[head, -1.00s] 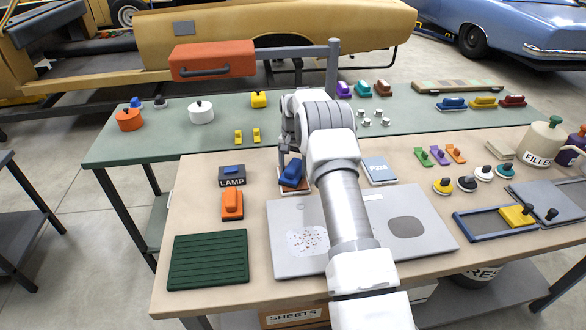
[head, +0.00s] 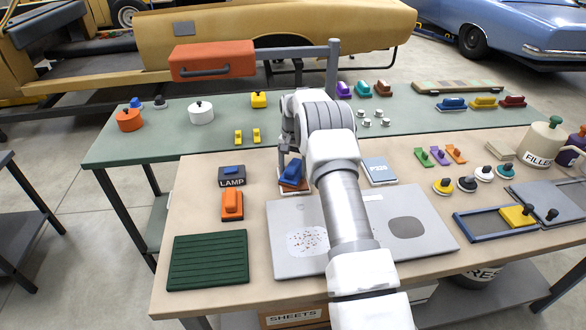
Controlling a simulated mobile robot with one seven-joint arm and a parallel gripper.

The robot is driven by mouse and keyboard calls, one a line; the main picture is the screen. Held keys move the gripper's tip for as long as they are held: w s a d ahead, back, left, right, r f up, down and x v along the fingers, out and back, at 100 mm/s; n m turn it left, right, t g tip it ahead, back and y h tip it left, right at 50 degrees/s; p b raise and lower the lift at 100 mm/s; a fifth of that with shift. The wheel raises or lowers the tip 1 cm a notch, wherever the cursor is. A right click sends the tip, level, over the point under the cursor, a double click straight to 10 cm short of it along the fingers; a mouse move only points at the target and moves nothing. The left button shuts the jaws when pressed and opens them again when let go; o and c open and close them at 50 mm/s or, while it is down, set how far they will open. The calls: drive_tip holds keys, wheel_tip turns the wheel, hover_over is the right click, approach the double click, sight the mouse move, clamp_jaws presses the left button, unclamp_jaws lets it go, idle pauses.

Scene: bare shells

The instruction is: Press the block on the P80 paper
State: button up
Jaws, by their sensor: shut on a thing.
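My gripper (head: 289,166) is at the back of the near bench, pointing down and partly hidden by my arm. It is shut on a blue block (head: 292,173). The block is on or just above an orange-brown sheet (head: 296,186) with a pale border; I cannot tell whether they touch firmly. No P80 label is readable there. A pale blue paper marked P220 (head: 379,170) lies to the right, beyond my arm.
A grey panel (head: 285,258) with a speckled patch lies in front, under my arm. The LAMP box (head: 232,181), an orange block (head: 232,207) and a green ribbed mat (head: 209,262) are at left. Small coloured tools and the FILLER can (head: 540,141) stand at right.

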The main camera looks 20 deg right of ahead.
sight(293, 165)
drive_tip(key=shift+r+p, duration=1.65)
drive_tip(key=shift+r, duration=1.85)
drive_tip(key=s+a+n, duration=0.4)
drive_tip(key=s+a, duration=0.2)
drive_tip(key=s, duration=0.5)
drive_tip(key=s+a+n, duration=0.4)
drive_tip(key=s+a, duration=0.3)
drive_tip(key=s, duration=0.5)
drive_tip(key=shift+a+r, duration=0.25)
drive_tip(key=shift+r, duration=0.15)
